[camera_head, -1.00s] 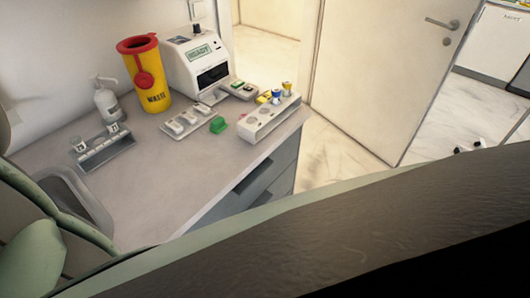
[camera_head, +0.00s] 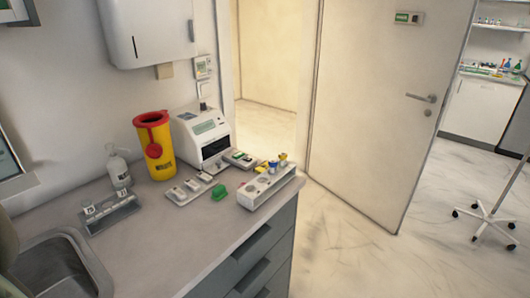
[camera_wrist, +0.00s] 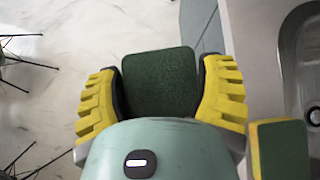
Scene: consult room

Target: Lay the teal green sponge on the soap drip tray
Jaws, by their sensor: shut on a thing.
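My gripper (camera_wrist: 160,92) shows in the wrist view with its two yellow ridged fingers shut on the dark teal green sponge (camera_wrist: 160,82). The sponge is held between the fingers, with the floor and the counter's front edge beyond it. Neither shows in the head view. A white soap pump bottle (camera_head: 118,170) stands at the back left of the counter in the head view. I cannot tell whether this is the soap drip tray.
A second green sponge with yellow edges (camera_wrist: 281,148) lies near the sink (camera_wrist: 291,72), which also shows in the head view (camera_head: 48,272). A yellow waste bin (camera_head: 160,160), a white device (camera_head: 196,130) and a white rack (camera_head: 268,187) stand farther along. The front middle counter is clear.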

